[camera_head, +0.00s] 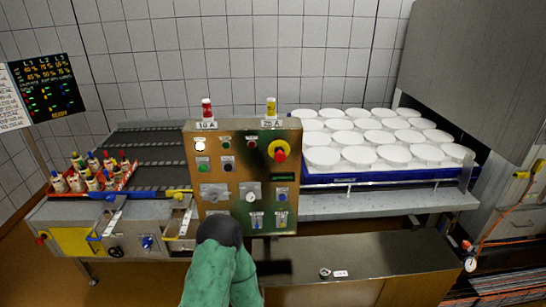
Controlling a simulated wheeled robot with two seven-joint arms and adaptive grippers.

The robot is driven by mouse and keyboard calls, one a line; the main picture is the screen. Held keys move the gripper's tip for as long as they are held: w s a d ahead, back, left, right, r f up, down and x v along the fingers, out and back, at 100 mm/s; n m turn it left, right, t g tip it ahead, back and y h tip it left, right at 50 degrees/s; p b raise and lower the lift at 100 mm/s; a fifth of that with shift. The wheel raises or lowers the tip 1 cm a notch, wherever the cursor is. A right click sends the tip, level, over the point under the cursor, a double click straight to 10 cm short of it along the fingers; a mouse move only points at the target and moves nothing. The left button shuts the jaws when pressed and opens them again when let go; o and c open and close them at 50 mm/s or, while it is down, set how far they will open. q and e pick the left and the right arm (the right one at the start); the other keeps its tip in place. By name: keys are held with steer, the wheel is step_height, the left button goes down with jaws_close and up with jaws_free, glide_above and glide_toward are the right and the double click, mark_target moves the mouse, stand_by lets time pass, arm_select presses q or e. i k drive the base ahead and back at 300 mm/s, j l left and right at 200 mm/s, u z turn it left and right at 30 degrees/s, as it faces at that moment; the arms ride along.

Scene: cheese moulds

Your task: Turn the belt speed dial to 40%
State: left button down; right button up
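A control panel (242,160) stands upright in the middle, with buttons, switches and small labels too small to read. A pale round knob (251,196) sits low on it. A small dark dial (324,272) with a white label lies on the metal cabinet top at the lower right, and a blue knob (147,243) is on the left conveyor's front. I cannot tell which is the belt speed dial. A green arm of mine with a dark rounded end rises from the bottom, left of centre, in front of the panel's lower left. Its gripper fingers are not clearly visible.
A red crate (128,176) of small bottles stands on the dark conveyor (160,150) at left. A blue-edged tray (390,176) of white round moulds fills the right bench.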

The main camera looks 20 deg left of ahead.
mark_target(213, 199)
steer(key=u, duration=1.35)
